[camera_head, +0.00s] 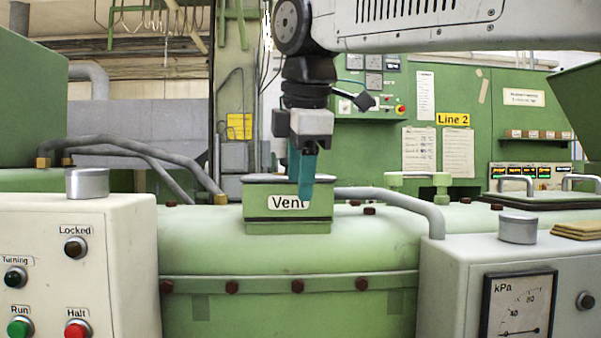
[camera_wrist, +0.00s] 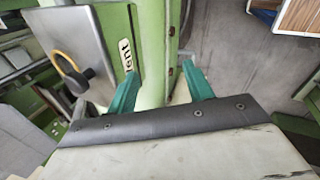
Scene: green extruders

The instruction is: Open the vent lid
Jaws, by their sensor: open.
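The green vent box (camera_head: 257,222) stands on the rounded green housing, with a white "Vent" label on its front. Its flat grey lid (camera_head: 258,178) lies level on top and looks shut. The grey lid (camera_wrist: 88,40) shows at upper left there, beside the label.
A pale control box (camera_head: 112,230) with buttons stands at left, and a grey box with a kPa gauge (camera_head: 517,305) at right. A grey hose (camera_head: 390,196) runs right of the vent. Bolts dot the housing (camera_head: 370,245). A green "Line 2" panel stands behind.

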